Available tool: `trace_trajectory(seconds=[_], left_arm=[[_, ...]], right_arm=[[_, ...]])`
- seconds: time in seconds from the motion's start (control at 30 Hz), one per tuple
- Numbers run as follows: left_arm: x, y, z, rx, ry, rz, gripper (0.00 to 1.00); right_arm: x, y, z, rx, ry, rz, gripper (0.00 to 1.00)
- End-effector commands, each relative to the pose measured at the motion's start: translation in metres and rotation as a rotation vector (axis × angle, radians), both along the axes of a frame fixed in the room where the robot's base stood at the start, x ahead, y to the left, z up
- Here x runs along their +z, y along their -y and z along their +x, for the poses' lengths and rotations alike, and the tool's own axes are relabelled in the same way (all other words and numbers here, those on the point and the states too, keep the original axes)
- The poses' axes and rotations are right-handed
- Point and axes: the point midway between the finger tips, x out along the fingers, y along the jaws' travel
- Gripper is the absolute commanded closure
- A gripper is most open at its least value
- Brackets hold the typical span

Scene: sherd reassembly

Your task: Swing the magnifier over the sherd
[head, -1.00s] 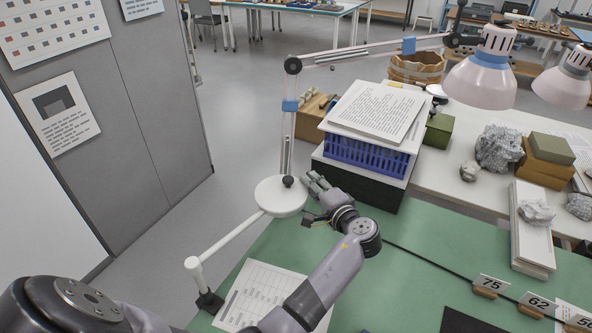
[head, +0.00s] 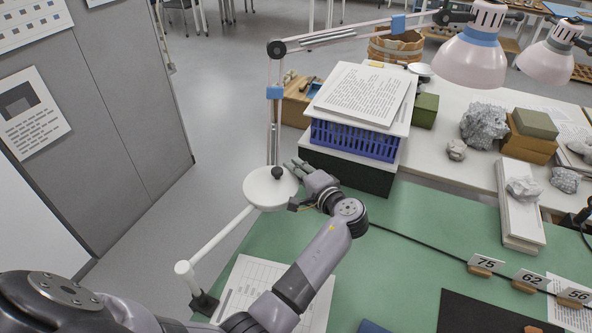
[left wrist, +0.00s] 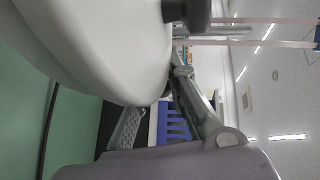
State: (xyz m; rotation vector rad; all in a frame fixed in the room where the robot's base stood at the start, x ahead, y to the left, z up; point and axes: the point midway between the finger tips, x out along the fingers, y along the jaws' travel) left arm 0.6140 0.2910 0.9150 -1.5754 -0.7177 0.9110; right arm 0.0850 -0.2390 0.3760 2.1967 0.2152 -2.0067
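The magnifier (head: 265,193) has a round white head with a dark knob, on a white arm clamped at the table's near left edge. Its head sits over the far left edge of the green mat. My left gripper (head: 298,184) is at the right rim of the head, its fingers spread and apparently empty. In the left wrist view the white magnifier head (left wrist: 95,45) fills the upper left, very close to the fingers; whether they touch it is hidden. I cannot make out the sherd. My right gripper is not in view.
A blue crate (head: 352,140) topped with papers stands just behind my left gripper. A lamp arm (head: 275,130) rises behind the magnifier head. Number cards (head: 485,265) and a black mat (head: 480,312) lie at the right.

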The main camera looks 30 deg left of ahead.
Motion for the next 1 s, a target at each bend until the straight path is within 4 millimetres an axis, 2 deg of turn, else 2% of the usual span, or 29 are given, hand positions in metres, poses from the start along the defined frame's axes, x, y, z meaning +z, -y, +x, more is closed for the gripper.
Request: trace_trajectory(seconds=[0.13, 1.0], left_arm=[[-0.0035, 0.0003, -0.0008, 0.000, -0.007, -0.003, 1.00], [-0.0081, 0.0001, 0.0016, -0.033, -0.018, -0.006, 1.00]], right_arm=[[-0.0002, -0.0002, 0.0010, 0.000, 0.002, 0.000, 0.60], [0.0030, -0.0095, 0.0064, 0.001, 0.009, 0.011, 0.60]])
